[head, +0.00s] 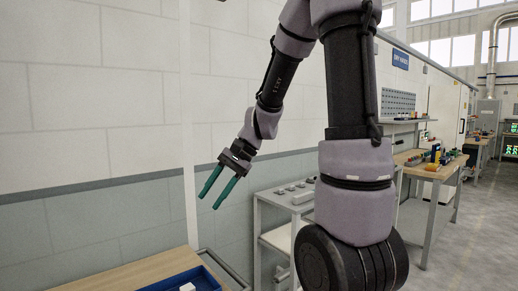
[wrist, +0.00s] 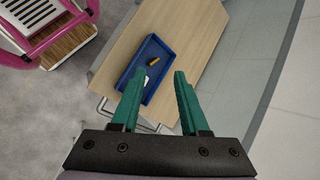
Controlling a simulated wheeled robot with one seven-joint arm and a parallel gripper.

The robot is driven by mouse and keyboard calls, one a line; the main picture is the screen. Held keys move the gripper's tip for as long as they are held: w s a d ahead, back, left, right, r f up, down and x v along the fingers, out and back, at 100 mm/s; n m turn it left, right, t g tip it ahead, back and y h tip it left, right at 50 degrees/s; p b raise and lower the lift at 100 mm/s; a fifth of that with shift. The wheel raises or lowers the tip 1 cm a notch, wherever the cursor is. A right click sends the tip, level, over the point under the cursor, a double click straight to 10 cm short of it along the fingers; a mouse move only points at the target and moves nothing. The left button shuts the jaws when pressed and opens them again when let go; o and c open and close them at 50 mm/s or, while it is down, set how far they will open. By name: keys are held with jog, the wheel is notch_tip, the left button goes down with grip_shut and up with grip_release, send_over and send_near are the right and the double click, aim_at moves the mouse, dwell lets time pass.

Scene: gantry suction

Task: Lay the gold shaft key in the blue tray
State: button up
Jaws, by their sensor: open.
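The blue tray (wrist: 162,47) lies on a wooden-topped table in the wrist view. Its near corner also shows at the bottom edge of the head view (head: 205,275). A small gold-yellow and dark piece (wrist: 154,61) lies inside the tray; it is too small to tell whether it is the gold shaft key. A pale piece (wrist: 153,88) lies in the tray too, partly cut off by my left finger. My gripper (head: 212,184), with green fingers, is open and empty in the air above the table. It also shows in the wrist view (wrist: 157,77).
The table (wrist: 198,28) has bare wood around the tray. A pink-framed cart or rack (wrist: 45,30) stands left in the wrist view. A grey bench (head: 285,195) and a workbench with small parts (head: 430,170) stand to the right in the head view.

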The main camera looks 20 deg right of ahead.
jog(key=s+d+r+n+t+h, duration=0.3)
jog(key=s+d+r+t+h, duration=0.2)
jog(key=r, duration=0.8)
jog(key=shift+s+d+n+t, duration=0.3)
jog(key=shift+s+d+t, duration=0.6)
jog(key=shift+s+d, duration=1.2)
